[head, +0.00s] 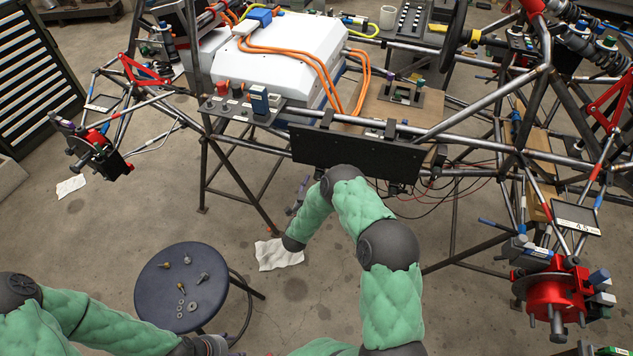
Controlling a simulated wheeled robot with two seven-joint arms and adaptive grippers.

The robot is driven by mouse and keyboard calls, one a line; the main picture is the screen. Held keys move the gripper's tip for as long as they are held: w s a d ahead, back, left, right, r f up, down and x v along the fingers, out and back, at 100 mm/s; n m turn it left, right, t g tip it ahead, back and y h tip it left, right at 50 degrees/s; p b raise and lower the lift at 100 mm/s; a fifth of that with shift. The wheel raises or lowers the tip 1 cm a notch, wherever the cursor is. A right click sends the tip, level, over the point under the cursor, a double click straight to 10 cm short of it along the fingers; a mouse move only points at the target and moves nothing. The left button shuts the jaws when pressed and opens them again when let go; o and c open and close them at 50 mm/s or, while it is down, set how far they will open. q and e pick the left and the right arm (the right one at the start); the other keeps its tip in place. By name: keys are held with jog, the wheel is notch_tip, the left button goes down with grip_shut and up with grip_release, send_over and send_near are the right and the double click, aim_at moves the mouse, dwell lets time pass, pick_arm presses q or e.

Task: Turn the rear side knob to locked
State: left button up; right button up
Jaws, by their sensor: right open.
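A black side panel (355,155) hangs along the near side of the tube chassis. Small dark fittings show at its lower edge, one near the right end (398,188). I cannot tell which of them is the rear side knob, nor how it is turned. My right gripper (302,184) is open, just below and left of the panel's lower left part. It looks small and is partly hidden by my own green-sleeved arm, and I see nothing in it. My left gripper (215,344) is low at the bottom edge beside the stool, mostly cut off, and its jaws are unclear.
A dark round stool (182,287) holds several small metal parts. A grey switch shelf (232,107) with a red knob sits left of the panel. A white box (290,50) with orange cables lies above. A red hub (555,290) stands right. White paper (278,255) lies on the floor.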

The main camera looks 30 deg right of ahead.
jog(key=shift+b+x, duration=0.3)
jog(key=shift+x, duration=1.1)
grip_shut()
